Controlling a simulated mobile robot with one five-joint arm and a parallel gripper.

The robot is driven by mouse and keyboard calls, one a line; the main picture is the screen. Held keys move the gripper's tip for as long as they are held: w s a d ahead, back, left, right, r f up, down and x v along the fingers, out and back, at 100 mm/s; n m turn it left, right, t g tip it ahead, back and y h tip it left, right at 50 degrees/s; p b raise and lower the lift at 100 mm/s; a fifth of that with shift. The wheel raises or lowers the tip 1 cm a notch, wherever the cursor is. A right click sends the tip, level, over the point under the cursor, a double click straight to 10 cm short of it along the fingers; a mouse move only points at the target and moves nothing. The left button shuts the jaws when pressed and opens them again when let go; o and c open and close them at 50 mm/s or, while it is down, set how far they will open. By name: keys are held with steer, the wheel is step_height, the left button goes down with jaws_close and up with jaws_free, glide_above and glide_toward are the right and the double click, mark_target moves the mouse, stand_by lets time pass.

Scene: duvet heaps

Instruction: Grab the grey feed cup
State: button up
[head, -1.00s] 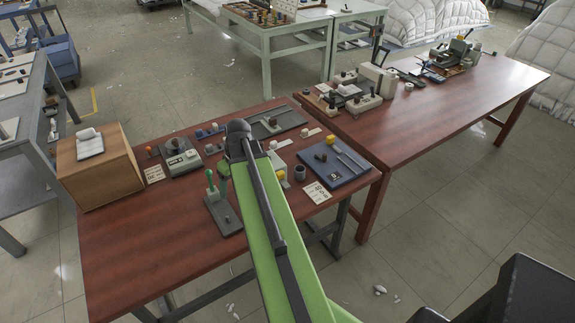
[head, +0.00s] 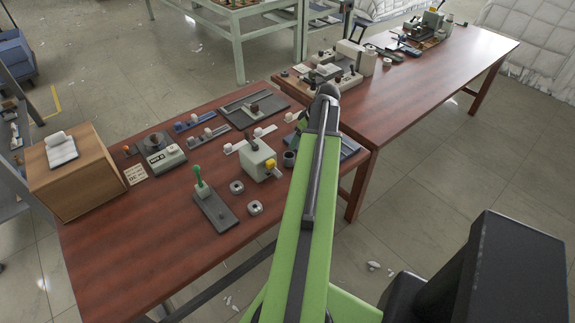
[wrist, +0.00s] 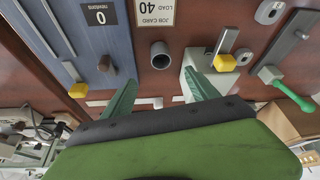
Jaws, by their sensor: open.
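The grey feed cup (head: 289,158) stands on the red-brown table, just left of my arm in the head view. In the wrist view the cup (wrist: 160,56) shows as a short, open, dark grey cylinder near the top middle. My gripper (wrist: 160,76) is open, with its two green fingers spread to either side below the cup in that picture. Nothing is between the fingertips, and the cup looks apart from both. In the head view my arm hides most of the gripper.
A pale block device with a yellow knob (head: 261,162) stands close left of the cup; its block (wrist: 198,80) shows behind the right finger. A blue board (wrist: 95,45) lies on the other side. A green-handled lever fixture (head: 212,205) and a wooden box (head: 68,170) stand further left.

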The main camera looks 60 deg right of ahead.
mark_target(290, 155)
steer(key=b+x, duration=0.3)
steer(key=x, duration=0.1)
steer(key=b+x, duration=0.3)
steer(key=x, duration=0.1)
steer(key=shift+s+f, duration=0.1)
steer(key=shift+s, duration=0.1)
steer(key=shift+w, duration=0.1)
steer(key=b+x, duration=0.5)
steer(key=shift+f, duration=0.2)
steer(key=shift+a+r, duration=0.1)
steer(key=shift+r, duration=0.1)
steer(key=shift+c, duration=0.2)
jaws_close()
